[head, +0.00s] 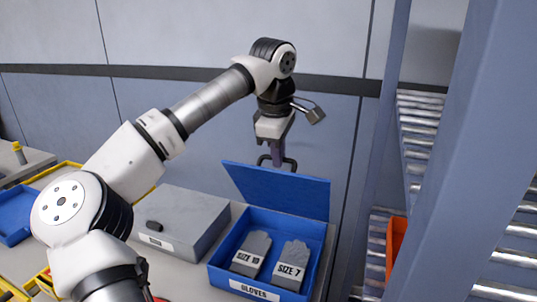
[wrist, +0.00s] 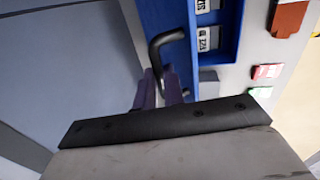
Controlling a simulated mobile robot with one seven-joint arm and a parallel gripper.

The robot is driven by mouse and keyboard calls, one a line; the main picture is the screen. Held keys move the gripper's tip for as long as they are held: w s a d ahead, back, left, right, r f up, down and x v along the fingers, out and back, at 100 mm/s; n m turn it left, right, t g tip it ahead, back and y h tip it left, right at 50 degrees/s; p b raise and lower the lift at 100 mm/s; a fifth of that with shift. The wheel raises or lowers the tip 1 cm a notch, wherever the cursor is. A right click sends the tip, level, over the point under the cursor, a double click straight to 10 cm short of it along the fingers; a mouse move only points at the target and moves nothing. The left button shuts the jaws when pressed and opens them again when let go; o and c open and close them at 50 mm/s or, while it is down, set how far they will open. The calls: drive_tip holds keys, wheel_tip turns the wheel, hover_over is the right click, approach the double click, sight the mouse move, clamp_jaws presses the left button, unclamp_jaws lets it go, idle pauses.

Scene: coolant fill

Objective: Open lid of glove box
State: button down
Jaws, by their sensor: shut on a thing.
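The blue glove box (head: 221,277) stands on the grey counter with a "GLOVES" label on its front. Its blue lid (head: 275,190) is raised well up, tilted at the back of the box. Grey gloves tagged "SIZE 10" (head: 250,252) and "SIZE 7" (head: 291,266) lie inside. My gripper (head: 276,156) is above the lid's top edge, shut on the black lid handle (head: 289,163). In the wrist view the purple fingers (wrist: 160,88) meet the end of the curved black handle (wrist: 166,38). The exact grip is partly hidden.
A closed grey box (head: 186,220) with a black knob stands left of the glove box. Blue bins (head: 14,215) and yellow-edged trays are at far left. A blue-grey rack post (head: 440,170) with roller shelves and an orange bin (head: 396,243) stands at right. A wall is behind.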

drive_tip(key=w+d+f+p, duration=0.1)
drive_tip(key=w+d+p, duration=0.2)
drive_tip(key=w+d, duration=0.4)
drive_tip(key=shift+w, duration=4.8)
drive_tip(key=shift+f, duration=0.1)
drive_tip(key=c, duration=1.5)
unclamp_jaws()
drive_tip(key=shift+w, duration=0.1)
drive_tip(key=shift+r, duration=0.2)
drive_tip(key=v, duration=0.7)
drive_tip(key=shift+r, duration=0.15)
